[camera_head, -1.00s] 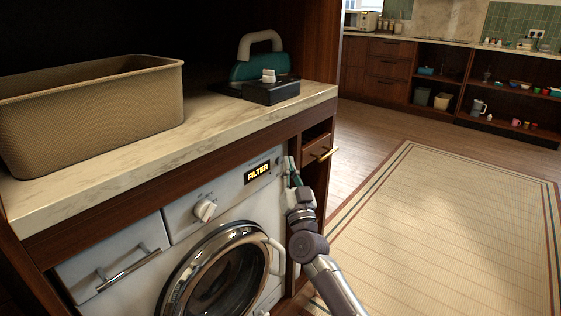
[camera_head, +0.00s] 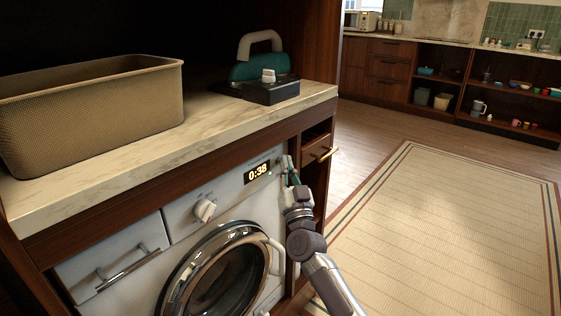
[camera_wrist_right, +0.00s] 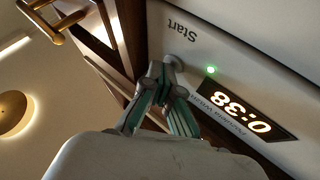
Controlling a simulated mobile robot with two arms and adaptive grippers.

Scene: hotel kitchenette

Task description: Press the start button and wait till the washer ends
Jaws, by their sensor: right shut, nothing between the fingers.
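The white washer (camera_head: 231,189) stands under the counter with its round door (camera_head: 220,278) closed. Its display (camera_head: 257,172) reads 0:38, also in the right wrist view (camera_wrist_right: 232,112). A green light (camera_wrist_right: 211,70) glows beside the display. My right gripper (camera_head: 286,163) is shut and empty at the right end of the control panel. In the right wrist view its fingertips (camera_wrist_right: 164,72) are at the round start button (camera_wrist_right: 174,61), below the word "Start", and partly cover it. I cannot tell if they still touch it. My left gripper is not in view.
A woven basket (camera_head: 95,115) and a teal iron (camera_head: 258,70) on a dark base stand on the marble counter (camera_head: 190,140). A wooden drawer (camera_head: 317,150) with a brass handle is just right of my gripper. The rug (camera_head: 450,220) to the right is clear.

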